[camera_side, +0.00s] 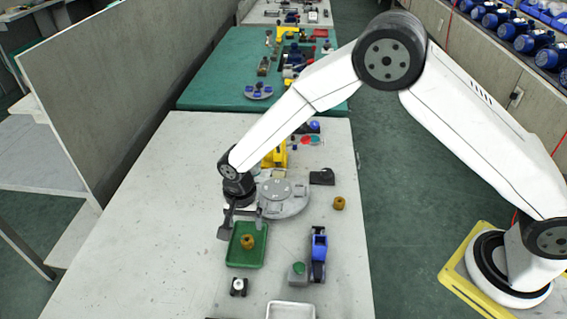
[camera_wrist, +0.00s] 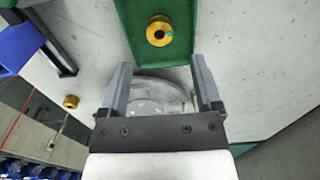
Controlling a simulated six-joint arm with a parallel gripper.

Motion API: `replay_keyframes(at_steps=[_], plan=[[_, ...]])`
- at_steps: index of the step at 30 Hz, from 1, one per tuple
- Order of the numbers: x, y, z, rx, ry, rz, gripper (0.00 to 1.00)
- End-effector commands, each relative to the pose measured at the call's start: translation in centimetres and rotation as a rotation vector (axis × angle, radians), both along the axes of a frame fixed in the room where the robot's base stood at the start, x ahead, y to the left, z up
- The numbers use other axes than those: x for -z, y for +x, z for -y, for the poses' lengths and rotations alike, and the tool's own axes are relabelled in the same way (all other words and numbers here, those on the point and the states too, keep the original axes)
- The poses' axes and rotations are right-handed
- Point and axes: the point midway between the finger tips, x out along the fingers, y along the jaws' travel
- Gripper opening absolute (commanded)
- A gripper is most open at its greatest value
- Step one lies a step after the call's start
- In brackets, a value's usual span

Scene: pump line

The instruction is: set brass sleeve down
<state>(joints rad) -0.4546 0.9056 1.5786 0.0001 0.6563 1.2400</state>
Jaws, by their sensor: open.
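A brass sleeve (camera_side: 247,242) sits in the green tray (camera_side: 234,262). In the wrist view this sleeve (camera_wrist: 154,38) shows a dark central hole and a small teal spot, and lies on the floor of the tray (camera_wrist: 128,14). My gripper (camera_side: 243,222) is open and empty above the tray's far end. In the wrist view its two fingers (camera_wrist: 161,62) are spread wide, and the sleeve lies beyond the tips, clear of both. A second, similar brass part (camera_side: 339,203) stands on the bare table to the right; it also shows in the wrist view (camera_wrist: 71,102).
A grey round fixture (camera_side: 285,197) stands just behind the tray. A blue device (camera_side: 318,253), a grey block with a green top (camera_side: 298,272) and a small black-and-white part (camera_side: 239,286) stand nearby. A white tray (camera_side: 290,311) is at the front. The table's left side is clear.

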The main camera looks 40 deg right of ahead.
Motion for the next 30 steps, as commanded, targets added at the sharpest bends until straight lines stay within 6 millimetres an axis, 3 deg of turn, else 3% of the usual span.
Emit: replay_keyframes(at_steps=[6, 12, 30], plan=[[-3.3, 0.0, 0.0, 0.0, 0.001, 0.001, 0.82], [-5.2, 0.0, 0.0, 0.0, 0.0, 0.0, 0.82], [-5.8, 0.0, 0.0, 0.0, -0.001, -0.001, 0.82]])
